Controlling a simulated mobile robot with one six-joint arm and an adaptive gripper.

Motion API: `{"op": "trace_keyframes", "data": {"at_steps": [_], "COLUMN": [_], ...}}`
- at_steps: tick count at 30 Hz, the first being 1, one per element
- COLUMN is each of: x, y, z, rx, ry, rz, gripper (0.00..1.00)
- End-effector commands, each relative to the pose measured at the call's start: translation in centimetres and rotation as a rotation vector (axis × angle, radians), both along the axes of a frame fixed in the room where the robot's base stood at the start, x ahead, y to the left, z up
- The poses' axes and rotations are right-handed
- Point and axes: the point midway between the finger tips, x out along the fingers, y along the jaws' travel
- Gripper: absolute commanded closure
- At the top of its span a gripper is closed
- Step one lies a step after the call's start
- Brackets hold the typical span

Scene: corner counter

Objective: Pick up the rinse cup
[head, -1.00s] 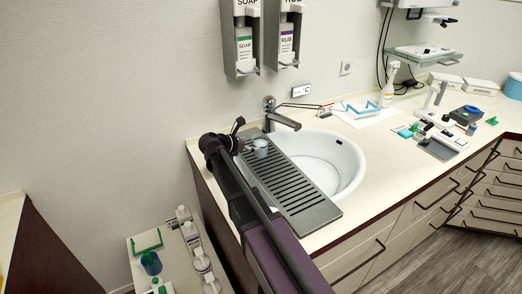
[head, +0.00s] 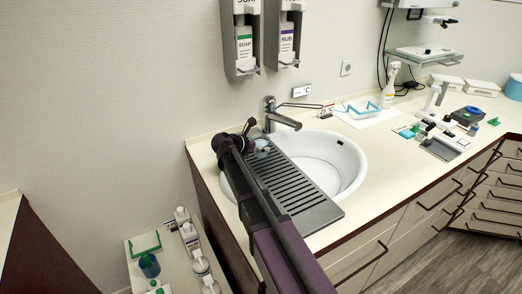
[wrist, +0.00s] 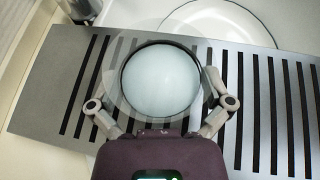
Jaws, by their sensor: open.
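The rinse cup (wrist: 160,80) is a pale, light-blue round cup seen from above in the wrist view. In the head view the cup (head: 262,144) is partly hidden by my gripper (head: 257,146). In the wrist view my gripper (wrist: 160,90) is open, with one finger on each side of the cup. I cannot tell whether either finger touches it.
The white sink basin (head: 345,165) lies right of the rack, with the faucet (head: 278,115) behind. Soap and rub dispensers (head: 262,40) hang on the wall above. Instruments (head: 440,135) lie on the right counter. A lower cart with bottles (head: 188,235) stands at left.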

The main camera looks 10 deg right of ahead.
Motion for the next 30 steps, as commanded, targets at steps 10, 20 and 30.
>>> {"op": "trace_keyframes", "data": {"at_steps": [10,20,30], "x": [-0.01,0.00,0.01], "y": [0.01,0.01,0.02], "z": [0.00,0.00,0.17], "rx": [0.000,0.000,0.000], "ry": [0.000,0.000,0.000], "rz": [0.000,0.000,0.000], "gripper": [0.30,0.67,0.67]}}
